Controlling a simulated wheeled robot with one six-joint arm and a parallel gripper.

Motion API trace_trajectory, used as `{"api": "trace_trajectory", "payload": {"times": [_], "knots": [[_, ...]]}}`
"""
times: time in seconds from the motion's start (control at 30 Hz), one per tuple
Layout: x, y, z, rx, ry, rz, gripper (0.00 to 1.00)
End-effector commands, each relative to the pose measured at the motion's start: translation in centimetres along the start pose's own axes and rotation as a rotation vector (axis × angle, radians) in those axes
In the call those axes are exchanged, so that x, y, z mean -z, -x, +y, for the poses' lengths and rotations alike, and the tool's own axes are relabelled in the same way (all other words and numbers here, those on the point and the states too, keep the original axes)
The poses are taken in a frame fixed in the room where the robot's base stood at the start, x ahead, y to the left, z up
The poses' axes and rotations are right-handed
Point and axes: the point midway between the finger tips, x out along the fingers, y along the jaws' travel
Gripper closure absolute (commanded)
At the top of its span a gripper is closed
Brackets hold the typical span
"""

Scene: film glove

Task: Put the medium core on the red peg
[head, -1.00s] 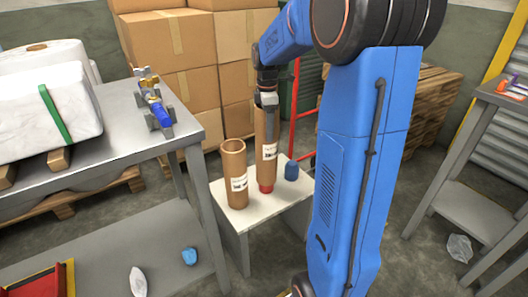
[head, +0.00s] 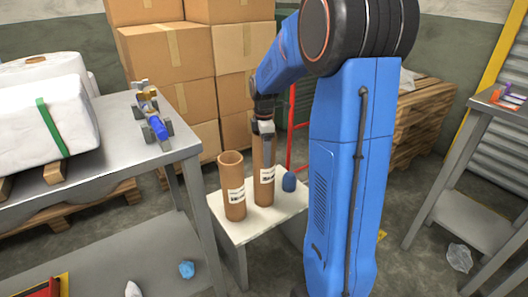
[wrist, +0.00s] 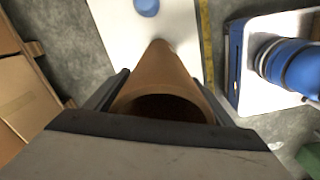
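The medium core (head: 264,180), a slim brown cardboard tube with a white label, stands upright on the small white table (head: 244,230). The red peg does not show now; the core's lower end covers the place where it was. My gripper (head: 265,138) is at the top of this core, with its fingers on either side. In the wrist view my gripper (wrist: 165,95) is closed against the tube (wrist: 165,75), and I look down at its open rim. A wider brown core (head: 234,190) stands upright just left. A bare blue peg (head: 289,182) stands to the right.
A grey metal bench (head: 120,150) with wrapped white rolls (head: 45,120) and a blue-and-brass fitting (head: 154,118) is at left. Cardboard boxes (head: 175,60) are stacked behind. A red rail (head: 291,130) stands behind the small table. Another grey table (head: 450,195) is at right.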

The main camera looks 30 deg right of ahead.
Motion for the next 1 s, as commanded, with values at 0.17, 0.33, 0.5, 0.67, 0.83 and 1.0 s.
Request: {"api": "trace_trajectory", "payload": {"times": [0.17,0.33,0.5,0.67,0.83,1.0], "knots": [[0.0,0.0,0.0,0.000,0.000,0.000,0.13],[0.0,0.1,0.0,-0.001,0.000,0.000,0.13],[0.0,1.4,0.1,-0.003,0.000,0.000,0.13],[0.0,4.2,0.1,-0.005,0.000,0.000,0.13],[0.0,7.5,0.1,-0.004,0.000,0.000,0.13],[0.0,10.3,0.1,-0.003,0.000,0.000,0.13]]}}
